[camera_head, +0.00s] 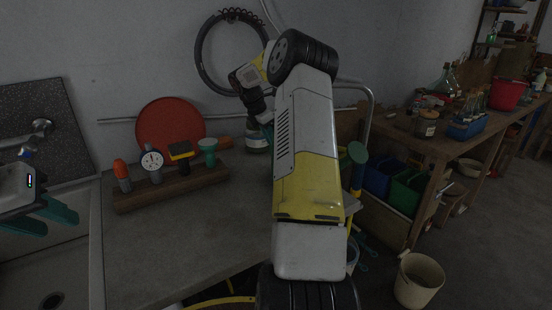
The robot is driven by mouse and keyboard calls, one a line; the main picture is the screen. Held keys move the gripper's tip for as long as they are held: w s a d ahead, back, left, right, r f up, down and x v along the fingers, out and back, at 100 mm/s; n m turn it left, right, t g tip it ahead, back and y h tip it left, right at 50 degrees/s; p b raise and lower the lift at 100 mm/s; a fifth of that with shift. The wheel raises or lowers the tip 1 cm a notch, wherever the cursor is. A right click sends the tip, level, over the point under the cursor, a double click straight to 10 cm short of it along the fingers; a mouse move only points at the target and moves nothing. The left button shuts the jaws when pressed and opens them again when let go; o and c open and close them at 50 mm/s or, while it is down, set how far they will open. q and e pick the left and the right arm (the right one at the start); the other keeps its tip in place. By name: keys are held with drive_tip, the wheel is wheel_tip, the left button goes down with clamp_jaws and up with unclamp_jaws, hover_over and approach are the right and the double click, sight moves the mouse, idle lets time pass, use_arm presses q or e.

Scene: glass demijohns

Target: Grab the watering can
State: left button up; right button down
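I cannot make out a watering can in the head view; my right arm blocks a large part of the middle. My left gripper (42,217) is at the left edge above the sink, its two teal fingers apart with nothing seen between them. My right arm rises through the middle and bends left at the top. Its far end comes down over the back of the worktop, near a small glass jar (257,144). The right gripper (267,128) is mostly hidden behind my arm, and its fingers are unclear.
A wooden rack (172,188) with several small tools stands on the grey worktop (190,240), before a red disc (170,126). The sink (45,270) is at left. A cluttered wooden bench (440,143) runs along the right. A cream bucket (418,280) stands on the floor.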

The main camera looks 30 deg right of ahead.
drive_tip(key=shift+r, duration=0.3)
idle(0.6)
